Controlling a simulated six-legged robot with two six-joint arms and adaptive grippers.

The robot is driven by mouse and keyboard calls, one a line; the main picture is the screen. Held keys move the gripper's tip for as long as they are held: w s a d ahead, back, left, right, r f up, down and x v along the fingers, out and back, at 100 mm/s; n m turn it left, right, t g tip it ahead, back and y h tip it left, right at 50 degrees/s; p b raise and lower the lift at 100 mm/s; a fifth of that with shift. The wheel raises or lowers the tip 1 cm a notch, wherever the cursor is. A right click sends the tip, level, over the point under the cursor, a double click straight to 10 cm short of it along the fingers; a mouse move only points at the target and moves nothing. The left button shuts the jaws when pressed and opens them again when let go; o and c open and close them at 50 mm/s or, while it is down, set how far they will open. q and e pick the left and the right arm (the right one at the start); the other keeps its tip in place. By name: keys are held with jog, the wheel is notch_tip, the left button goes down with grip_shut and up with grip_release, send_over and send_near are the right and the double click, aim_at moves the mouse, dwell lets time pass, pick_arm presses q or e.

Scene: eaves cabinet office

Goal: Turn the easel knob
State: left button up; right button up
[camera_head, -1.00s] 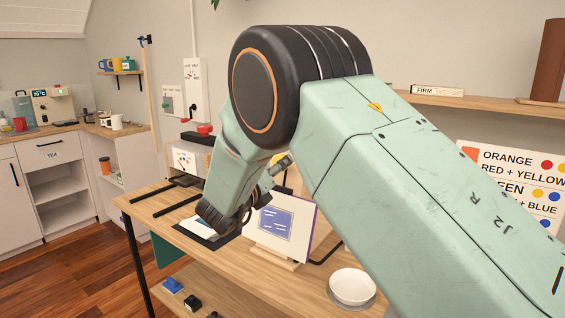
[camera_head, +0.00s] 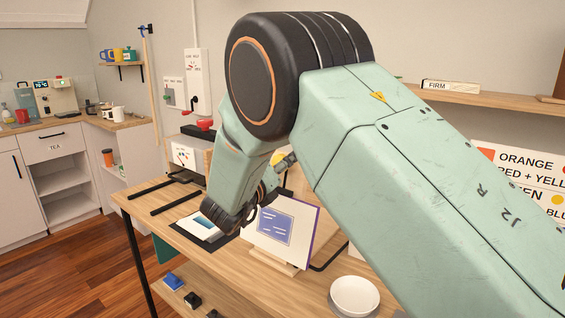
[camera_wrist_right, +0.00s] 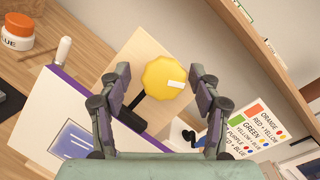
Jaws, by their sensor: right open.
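The easel knob (camera_wrist_right: 163,77) is yellow and scalloped, with a white mark pointing right in the right wrist view. It sits on a black stem in front of a pale wood panel (camera_wrist_right: 145,45). My right gripper (camera_wrist_right: 160,73) is open, its two fingers on either side of the knob with visible gaps; whether they are level with it in depth I cannot tell. My left gripper is not seen.
The board stands on the wooden table (camera_head: 215,265). A white bowl (camera_head: 354,295) is at the table's front right, and a dark mat with a print (camera_head: 203,228) lies left of the board. A glue jar (camera_wrist_right: 20,32) and a colour chart (camera_wrist_right: 245,130) show in the wrist view.

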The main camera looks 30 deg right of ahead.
jog(key=shift+w+d, duration=0.15)
jog(key=shift+s+a+r, duration=0.45)
jog(key=shift+s+r, duration=0.05)
jog(key=shift+s, duration=0.05)
jog(key=shift+w+d+f, duration=0.35)
jog(key=shift+w+f, duration=0.15)
jog(key=c, duration=0.6)
jog(key=shift+s+a+r, duration=0.15)
jog(key=shift+s+r, duration=0.1)
jog(key=shift+s, duration=0.05)
jog(key=shift+c, duration=1.3)
jog(key=c, duration=0.3)
